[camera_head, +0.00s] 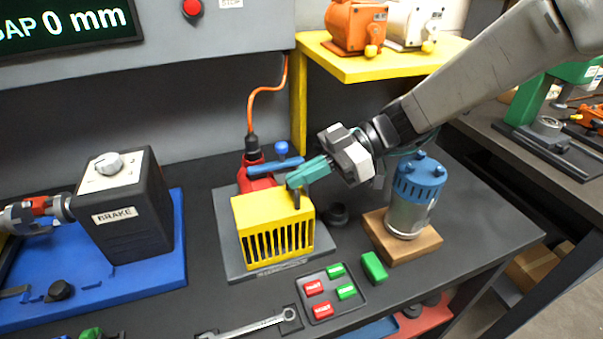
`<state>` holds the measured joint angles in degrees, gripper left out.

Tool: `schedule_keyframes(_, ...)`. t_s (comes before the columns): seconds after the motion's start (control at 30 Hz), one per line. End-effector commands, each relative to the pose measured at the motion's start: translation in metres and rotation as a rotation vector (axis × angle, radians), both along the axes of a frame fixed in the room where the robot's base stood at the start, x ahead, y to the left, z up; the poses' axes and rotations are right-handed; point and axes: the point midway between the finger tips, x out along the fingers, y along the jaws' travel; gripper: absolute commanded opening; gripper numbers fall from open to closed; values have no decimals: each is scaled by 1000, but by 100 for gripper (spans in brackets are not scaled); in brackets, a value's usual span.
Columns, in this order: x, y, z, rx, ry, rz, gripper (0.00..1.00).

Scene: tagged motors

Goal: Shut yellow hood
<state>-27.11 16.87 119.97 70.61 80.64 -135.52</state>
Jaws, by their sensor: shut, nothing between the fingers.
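The yellow hood (258,218) sits on a grey base plate (234,262) near the middle of the bench, its slotted front towards me. It looks lowered over the front of the red motor (245,180), whose rear shows behind it; I cannot tell if it is fully seated. My gripper (292,184) reaches in from the upper right, its teal fingers shut and empty. The fingertips are at the hood's top right rear edge, by a small dark handle (298,197). Whether they touch is unclear. A blue lever (275,166) lies just behind the fingers.
A blue-topped motor (418,185) on a wooden block stands right of the hood. A button pad (330,293) and green block (374,267) lie in front. The black brake box (122,210) is left. A yellow shelf (365,68) and orange cable (262,91) are behind.

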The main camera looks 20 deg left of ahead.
Motion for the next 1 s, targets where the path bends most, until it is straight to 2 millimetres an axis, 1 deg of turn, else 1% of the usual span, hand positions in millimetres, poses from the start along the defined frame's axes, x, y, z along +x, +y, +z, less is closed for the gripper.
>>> schedule_keyframes(0.07,0,-1,-1,-8,0,-3,0)
schedule_keyframes(0.17,-2,4,9,-6,-2,-3,0)
schedule_keyframes(0.3,-6,15,34,0,-5,-6,0)
schedule_keyframes(0.33,-2,10,36,-1,-3,-11,0)
schedule_keyframes(0.4,10,-6,39,-2,-1,-15,0)
schedule_keyframes(0.5,21,-23,45,-1,-3,-10,0)
schedule_keyframes(0.7,40,-50,54,0,-2,-6,0)
schedule_keyframes(0.87,46,-62,58,-4,0,-6,0)
schedule_keyframes(0.97,44,-71,61,-41,13,-20,0)
schedule_keyframes(1.0,41,-77,63,-73,26,-32,0)
